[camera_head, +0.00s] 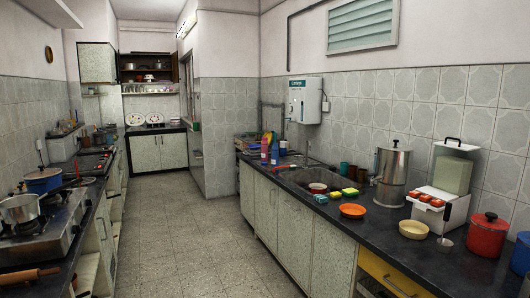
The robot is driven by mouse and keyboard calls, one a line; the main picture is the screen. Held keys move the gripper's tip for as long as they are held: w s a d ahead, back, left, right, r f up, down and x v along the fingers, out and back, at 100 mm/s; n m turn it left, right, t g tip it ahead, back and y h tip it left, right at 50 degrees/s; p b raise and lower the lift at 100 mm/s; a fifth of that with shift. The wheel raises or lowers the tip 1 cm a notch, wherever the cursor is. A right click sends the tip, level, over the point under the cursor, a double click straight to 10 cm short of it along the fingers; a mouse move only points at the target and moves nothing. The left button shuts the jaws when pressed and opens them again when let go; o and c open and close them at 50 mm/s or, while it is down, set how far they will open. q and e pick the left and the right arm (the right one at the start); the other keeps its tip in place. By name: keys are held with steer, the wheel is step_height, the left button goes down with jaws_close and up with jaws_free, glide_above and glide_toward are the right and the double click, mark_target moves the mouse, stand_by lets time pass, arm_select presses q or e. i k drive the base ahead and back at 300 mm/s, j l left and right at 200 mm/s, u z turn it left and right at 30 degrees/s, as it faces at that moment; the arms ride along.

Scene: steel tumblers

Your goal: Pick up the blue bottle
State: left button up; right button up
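A small blue bottle (274,154) stands upright at the far end of the right-hand dark counter, before the sink. A pink-red bottle (264,153) stands close on its left. The blue bottle is small in the head view, so its cap and label are hard to make out. Neither of my grippers is in view.
The right counter (424,263) also holds a sink (295,178), sponges (320,198), an orange bowl (352,211), a cream bowl (414,229), a steel container (391,177) and a red pot (487,234). A stove (38,233) is at left. The floor (185,240) between is clear.

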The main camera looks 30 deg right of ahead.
mark_target(275, 149)
steer(key=i+l+z, duration=0.2)
steer(key=i+z, duration=0.15)
steer(key=i, duration=0.25)
steer(key=i+z, duration=0.3)
steer(key=i, duration=1.85)
